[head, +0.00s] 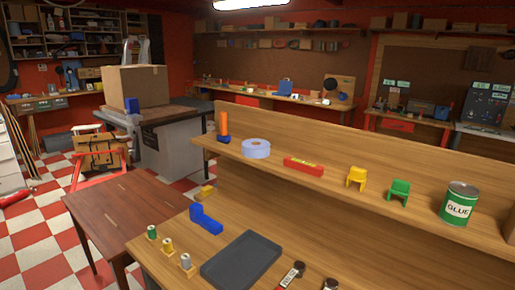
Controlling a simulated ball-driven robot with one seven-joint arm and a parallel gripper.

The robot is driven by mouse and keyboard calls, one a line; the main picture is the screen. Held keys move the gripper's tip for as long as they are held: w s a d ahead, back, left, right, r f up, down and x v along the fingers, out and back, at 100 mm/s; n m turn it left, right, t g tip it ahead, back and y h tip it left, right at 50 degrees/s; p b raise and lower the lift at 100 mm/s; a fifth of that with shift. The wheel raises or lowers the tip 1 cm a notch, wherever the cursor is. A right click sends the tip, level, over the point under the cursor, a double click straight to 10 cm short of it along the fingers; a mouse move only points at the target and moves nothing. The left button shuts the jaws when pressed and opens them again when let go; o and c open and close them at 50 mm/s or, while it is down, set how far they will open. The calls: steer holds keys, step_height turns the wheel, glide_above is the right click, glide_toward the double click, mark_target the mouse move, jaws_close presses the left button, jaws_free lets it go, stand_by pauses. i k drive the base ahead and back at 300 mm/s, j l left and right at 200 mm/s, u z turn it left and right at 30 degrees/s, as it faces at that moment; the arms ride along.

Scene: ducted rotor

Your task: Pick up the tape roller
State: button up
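A lavender-blue ring-shaped roll (256,148), which looks like the tape roller, lies flat on the raised wooden shelf (330,181). It stands left of a red block with a yellow label (303,167) and right of an upright orange and blue object (224,128). Nothing covers it from this view. My gripper does not show in the head view, so its opening and its distance from the roll cannot be told.
The shelf also holds a yellow toy chair (356,177), a green toy chair (399,190) and a glue can (459,204). Below are a blue angled piece (206,219), several spools, a dark tray (242,259) and dark items (290,275). A brown table (125,215) stands left.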

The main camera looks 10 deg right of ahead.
mark_target(223, 137)
steer(key=z, duration=0.7)
steer(key=i+j+z, duration=0.2)
steer(key=j+z, duration=0.15)
steer(key=i+j+z, duration=0.15)
steer(key=j+z, duration=0.55)
steer(key=i+j, duration=0.15)
steer(key=j, duration=0.4)
steer(key=i+j+z, duration=0.15)
steer(key=j, duration=0.4)
steer(key=i+j, duration=0.1)
steer(key=j, duration=0.45)
steer(key=i+j+z, duration=0.15)
steer(key=j, duration=1)
steer(key=i+j, duration=0.25)
